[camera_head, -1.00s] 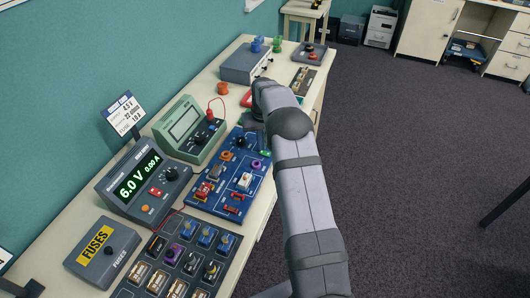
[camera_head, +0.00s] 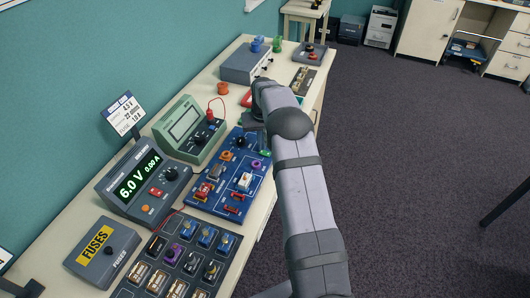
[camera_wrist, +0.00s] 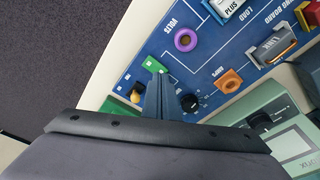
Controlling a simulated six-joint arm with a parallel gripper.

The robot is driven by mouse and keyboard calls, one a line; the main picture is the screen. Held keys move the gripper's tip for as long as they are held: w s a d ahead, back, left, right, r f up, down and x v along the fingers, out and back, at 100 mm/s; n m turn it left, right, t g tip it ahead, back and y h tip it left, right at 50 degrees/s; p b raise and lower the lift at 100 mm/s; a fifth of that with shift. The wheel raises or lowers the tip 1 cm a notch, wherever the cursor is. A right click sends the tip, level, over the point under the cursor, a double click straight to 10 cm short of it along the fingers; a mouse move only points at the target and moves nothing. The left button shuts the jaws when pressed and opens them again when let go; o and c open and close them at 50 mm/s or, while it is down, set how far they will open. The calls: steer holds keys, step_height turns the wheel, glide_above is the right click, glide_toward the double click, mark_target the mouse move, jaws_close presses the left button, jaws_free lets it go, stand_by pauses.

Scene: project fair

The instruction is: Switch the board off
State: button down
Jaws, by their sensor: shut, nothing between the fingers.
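The blue board (camera_head: 219,197) lies on the bench left of my arm. It also shows in the wrist view (camera_wrist: 203,63), with a purple ring (camera_wrist: 186,40), an orange piece (camera_wrist: 229,81) and a black knob (camera_wrist: 188,103). A green label (camera_wrist: 154,66) with white marks sits near the board's edge, and a small yellow-orange part (camera_wrist: 137,93) stands beside another green patch (camera_wrist: 121,106). My gripper (camera_wrist: 158,83) is shut and empty, its tips over the board between the green label and the black knob. Whether it touches anything I cannot tell. In the head view my arm hides the fingertips.
A power supply (camera_head: 118,210) left of the board reads 6.0 V and 0.00 A. A green meter (camera_head: 168,146) stands behind the board. A tray of parts (camera_head: 216,265) and a fuses box (camera_head: 83,262) are at the front. The floor at right is open.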

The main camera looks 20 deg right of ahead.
steer(key=shift+f+b, duration=0.4)
steer(key=shift+f, duration=0.25)
stand_by(0.5)
steer(key=shift+r, duration=0.1)
steer(key=shift+r+p, duration=2.4)
steer(key=shift+r, duration=1)
steer(key=s+a+r+n+g, duration=0.1)
steer(key=s+a+r, duration=0.2)
steer(key=s+a, duration=0.35)
steer(key=s+a+r+n, duration=0.1)
steer(key=s+a+r, duration=0.2)
steer(key=s, duration=0.6)
steer(key=s+a+f, duration=0.1)
steer(key=s+a, duration=0.1)
steer(key=s, duration=0.8)
steer(key=s+a+n, duration=0.1)
steer(key=s+a, duration=0.2)
steer(key=s, duration=0.7)
steer(key=shift+s+f+g+b, duration=0.25)
steer(key=shift+f+g+b, duration=0.15)
steer(key=shift+b, duration=0.05)
